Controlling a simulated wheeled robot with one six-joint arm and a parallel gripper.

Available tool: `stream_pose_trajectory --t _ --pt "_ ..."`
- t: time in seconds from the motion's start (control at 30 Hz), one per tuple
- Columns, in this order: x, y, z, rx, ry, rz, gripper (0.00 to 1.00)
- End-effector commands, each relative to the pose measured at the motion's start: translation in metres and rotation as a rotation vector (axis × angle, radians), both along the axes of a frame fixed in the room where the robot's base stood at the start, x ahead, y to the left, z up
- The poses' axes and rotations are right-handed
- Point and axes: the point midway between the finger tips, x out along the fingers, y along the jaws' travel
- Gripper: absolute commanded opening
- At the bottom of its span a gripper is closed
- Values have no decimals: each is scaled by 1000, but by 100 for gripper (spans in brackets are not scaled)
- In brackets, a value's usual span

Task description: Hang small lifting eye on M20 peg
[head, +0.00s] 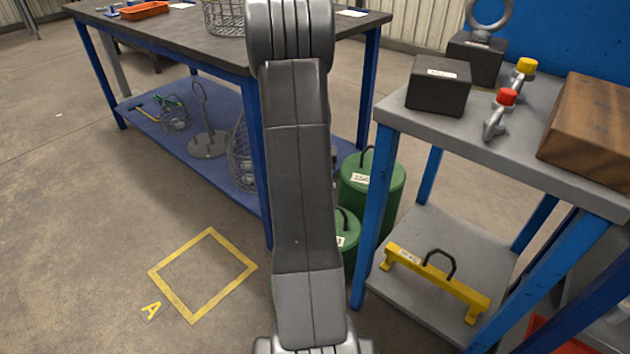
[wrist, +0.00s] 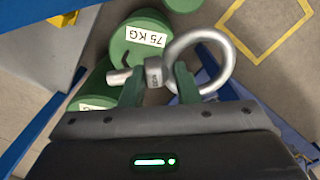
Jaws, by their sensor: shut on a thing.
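In the wrist view, my gripper (wrist: 157,84) is shut on a silver lifting eye (wrist: 229,68). The green fingers pinch it around the collar. Its round ring extends to the right, and its short threaded shank points left. The collar carries a small marking that I cannot read for certain. The eye appears raised, with green weights and the floor below. My gripper and the held eye do not show in the head view, where my arm fills the middle. I cannot make out an M20 peg in either view.
A grey table (head: 525,165) at right carries a black block (head: 439,88), a large eye (head: 490,14) on another block, red- and yellow-capped metal pieces and a wooden block (head: 593,128). A dark workbench (head: 180,32) stands left. Green weights (head: 372,188) stand between. Floor square (head: 203,275) is empty.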

Motion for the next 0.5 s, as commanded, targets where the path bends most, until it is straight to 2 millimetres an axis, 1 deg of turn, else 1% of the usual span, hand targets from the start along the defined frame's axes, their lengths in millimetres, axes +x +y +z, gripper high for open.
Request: stream_pose_trajectory --t 0.03,0.1,0.2,0.5 --pt "0 0 12 0 -1 0 0" --pt "0 0 20 0 -1 0 0" --pt "0 0 37 0 -1 0 0" --pt "0 0 100 0 -1 0 0"
